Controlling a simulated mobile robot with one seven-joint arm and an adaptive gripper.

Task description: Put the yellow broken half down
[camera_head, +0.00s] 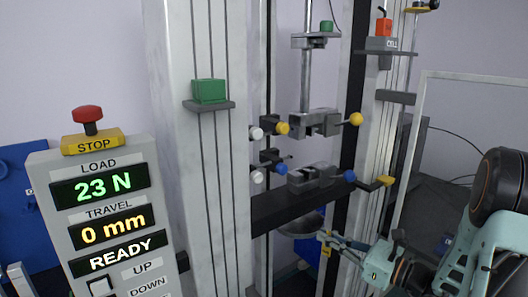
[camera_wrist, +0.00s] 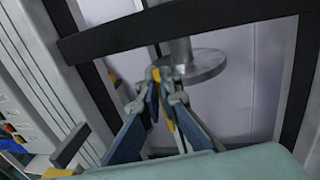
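My gripper (camera_head: 326,240) is in front of the test frame, below its dark crossbar. Its fingers are closed together on a small yellow piece (camera_head: 326,248), which looks like the yellow broken half. In the wrist view the fingertips (camera_wrist: 165,74) meet around the yellow piece (camera_wrist: 156,74), and the fingers hide much of it. The piece is held in the air, close to a round grey metal disc (camera_wrist: 208,66) beneath the crossbar (camera_wrist: 200,27). I cannot tell whether it touches the disc.
The frame carries an upper clamp (camera_head: 316,123) and a lower clamp (camera_head: 312,177) with coloured knobs. A control panel (camera_head: 108,215) with a red stop button (camera_head: 88,115) stands at left, reading 23 N, 0 mm, READY. A pale framed panel (camera_head: 470,76) stands at right, near my arm.

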